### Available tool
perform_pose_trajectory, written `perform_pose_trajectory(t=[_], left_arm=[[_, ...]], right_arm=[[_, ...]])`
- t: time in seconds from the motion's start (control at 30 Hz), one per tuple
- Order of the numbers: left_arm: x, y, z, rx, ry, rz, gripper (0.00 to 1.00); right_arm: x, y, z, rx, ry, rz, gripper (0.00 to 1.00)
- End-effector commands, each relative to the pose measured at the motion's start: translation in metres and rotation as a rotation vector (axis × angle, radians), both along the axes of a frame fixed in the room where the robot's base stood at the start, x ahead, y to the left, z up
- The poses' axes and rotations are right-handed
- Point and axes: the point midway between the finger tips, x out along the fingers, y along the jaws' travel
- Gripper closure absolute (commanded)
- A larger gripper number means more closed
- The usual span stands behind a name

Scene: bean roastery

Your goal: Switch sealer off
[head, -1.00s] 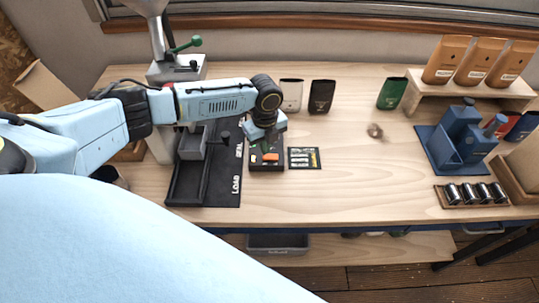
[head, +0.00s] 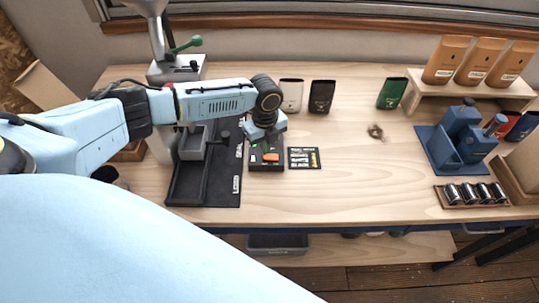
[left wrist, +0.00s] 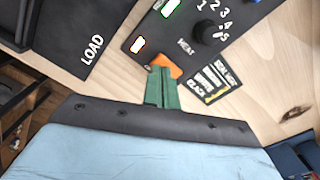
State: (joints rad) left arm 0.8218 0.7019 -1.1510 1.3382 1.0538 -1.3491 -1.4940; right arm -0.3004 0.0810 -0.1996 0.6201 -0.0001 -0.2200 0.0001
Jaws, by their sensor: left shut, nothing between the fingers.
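The sealer's black control box (head: 262,167) sits on the table right of the black mat. In the left wrist view its panel (left wrist: 190,42) carries a black dial (left wrist: 207,32) with numbers, the word HEAT, a green-rimmed light (left wrist: 170,7) and an orange-rimmed light (left wrist: 138,44). An orange switch (left wrist: 166,66) is at the panel's near edge; it also shows in the head view (head: 271,157). My left gripper (head: 266,147) is shut and empty, its green fingertips (left wrist: 161,72) at the switch and partly hiding it. Whether they touch it I cannot tell. My right gripper is not in view.
A black mat marked LOAD (head: 226,190) with a grey holder lies left of the box. A printed card (head: 304,158) lies right of it. Dark and white pouches (head: 321,97) stand behind. A blue stand (head: 450,150) and tins are far right. The middle table is clear.

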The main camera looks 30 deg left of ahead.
Motion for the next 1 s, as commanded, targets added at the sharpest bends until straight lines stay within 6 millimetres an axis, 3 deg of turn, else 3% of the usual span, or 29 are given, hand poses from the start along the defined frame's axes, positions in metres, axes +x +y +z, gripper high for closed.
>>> perform_pose_trajectory(t=[1.0], left_arm=[[0.0, 0.0001, -0.0094, 0.0, 0.0, 0.0, 1.0]], right_arm=[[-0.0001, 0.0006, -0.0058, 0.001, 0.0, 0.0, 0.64]])
